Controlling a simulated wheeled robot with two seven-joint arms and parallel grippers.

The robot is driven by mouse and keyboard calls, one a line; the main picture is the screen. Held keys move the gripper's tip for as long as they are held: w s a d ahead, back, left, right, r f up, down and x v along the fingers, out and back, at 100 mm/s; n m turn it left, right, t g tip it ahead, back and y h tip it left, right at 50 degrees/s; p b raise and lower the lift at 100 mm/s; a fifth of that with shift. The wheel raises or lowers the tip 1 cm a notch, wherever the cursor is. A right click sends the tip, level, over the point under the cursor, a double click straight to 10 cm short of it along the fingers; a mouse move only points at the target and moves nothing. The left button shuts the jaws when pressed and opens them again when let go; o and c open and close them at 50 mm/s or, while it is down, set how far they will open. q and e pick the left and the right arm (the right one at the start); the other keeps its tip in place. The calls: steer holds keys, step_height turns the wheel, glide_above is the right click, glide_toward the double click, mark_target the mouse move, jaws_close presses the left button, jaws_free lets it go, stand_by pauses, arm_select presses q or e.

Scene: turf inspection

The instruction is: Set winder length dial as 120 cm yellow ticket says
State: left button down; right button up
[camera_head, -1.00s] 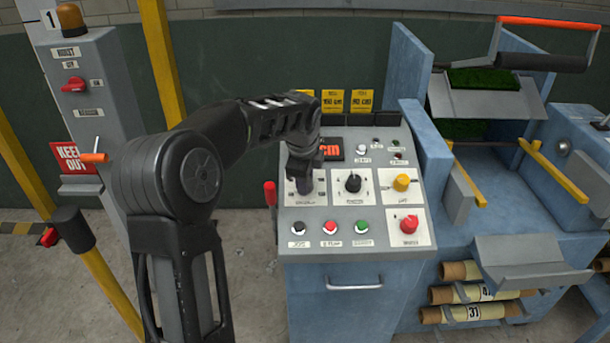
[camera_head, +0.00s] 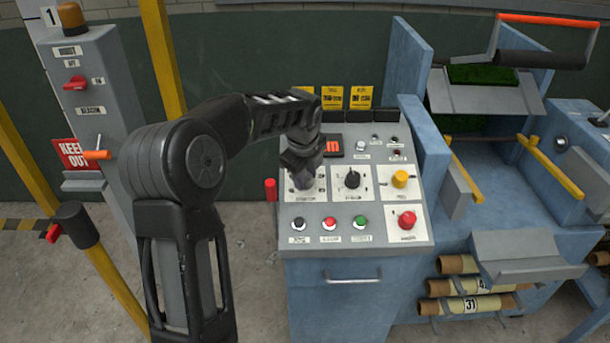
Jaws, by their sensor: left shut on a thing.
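The sloped control panel (camera_head: 386,224) stands in the middle, on a blue cabinet. My left gripper (camera_head: 303,183) reaches over its upper left and is shut on the leftmost dial, which the fingers mostly hide. Its setting cannot be read. My right gripper is not in view.
Beside the held dial are a black dial (camera_head: 352,179) and a yellow knob (camera_head: 400,178). A red knob (camera_head: 407,220) and black, red and green buttons (camera_head: 330,224) sit in front. A grey hoist post (camera_head: 92,100) stands left; the turf machine (camera_head: 480,110) is right.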

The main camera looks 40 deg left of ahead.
arm_select(q)
steer(key=c, duration=1)
jaws_free()
steer(key=b+v, duration=0.1)
steer(key=v, duration=0.6)
steer(key=shift+r, duration=0.4)
steer(key=shift+s+d+f, duration=0.1)
steer(key=shift+s, duration=0.05)
